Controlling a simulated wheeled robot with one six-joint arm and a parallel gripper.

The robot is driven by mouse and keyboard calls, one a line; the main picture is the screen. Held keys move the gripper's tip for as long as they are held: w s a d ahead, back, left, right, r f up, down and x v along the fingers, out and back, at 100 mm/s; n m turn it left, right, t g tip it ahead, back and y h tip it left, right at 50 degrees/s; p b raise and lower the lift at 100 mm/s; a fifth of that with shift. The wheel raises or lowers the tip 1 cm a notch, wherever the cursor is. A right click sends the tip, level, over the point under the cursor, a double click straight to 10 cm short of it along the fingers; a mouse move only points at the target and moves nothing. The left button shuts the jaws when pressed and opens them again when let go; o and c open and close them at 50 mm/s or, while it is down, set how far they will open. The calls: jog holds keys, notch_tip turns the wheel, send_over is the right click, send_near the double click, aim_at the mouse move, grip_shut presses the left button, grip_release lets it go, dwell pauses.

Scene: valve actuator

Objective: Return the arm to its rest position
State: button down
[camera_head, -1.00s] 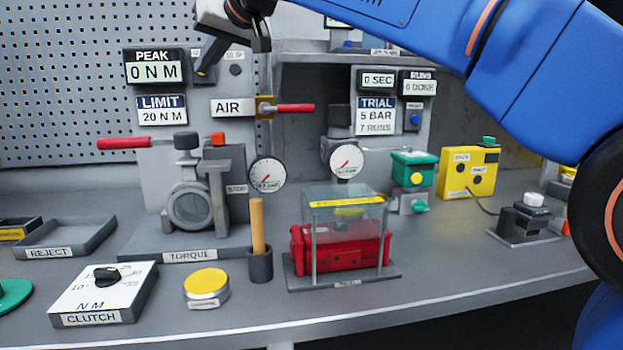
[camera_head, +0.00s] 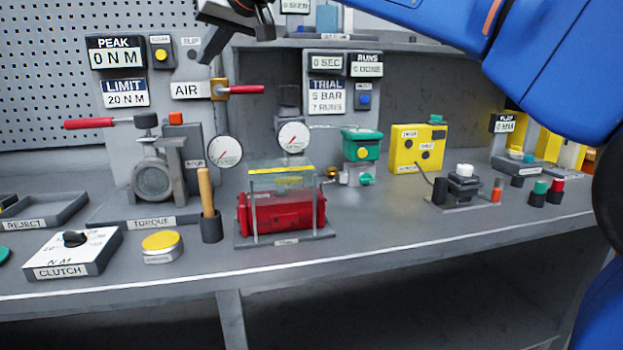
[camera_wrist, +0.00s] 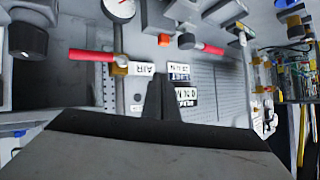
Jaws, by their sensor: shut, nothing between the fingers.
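My gripper (camera_head: 218,42) is at the top of the head view, in front of the panel with the PEAK and LIMIT displays. Its dark fingers are together, with nothing seen between them. In the wrist view the closed fingers (camera_wrist: 160,98) point at the panel, close to the AIR label (camera_wrist: 141,68) in the picture. My blue arm crosses the upper right of the head view. The gripper appears apart from the bench and its devices.
The bench holds a torque stand (camera_head: 153,180) with a red lever, a red actuator (camera_head: 282,213) under a clear guard, a green-topped unit (camera_head: 361,145), a yellow box (camera_head: 417,148) and a clutch block (camera_head: 72,254). An AIR valve with a red handle (camera_head: 246,89) juts from the panel.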

jog(key=s+d+f+m+h, duration=0.2)
jog(key=s+d+f+h, duration=0.1)
jog(key=d+f, duration=1.05)
jog(key=s+d+f+m+h, duration=0.25)
jog(key=d+f, duration=0.55)
jog(key=d, duration=1)
jog(key=s+d+f+m+g+h, duration=0.1)
jog(key=s+d+f, duration=0.8)
jog(key=f, duration=0.5)
jog(key=s+d+f+m+g+h, duration=0.1)
jog(key=s+d+f+g+h, duration=0.1)
jog(key=s+d+f, duration=0.7)
jog(key=s+f, duration=0.5)
jog(key=f, duration=0.1)
jog(key=shift+m, duration=0.35)
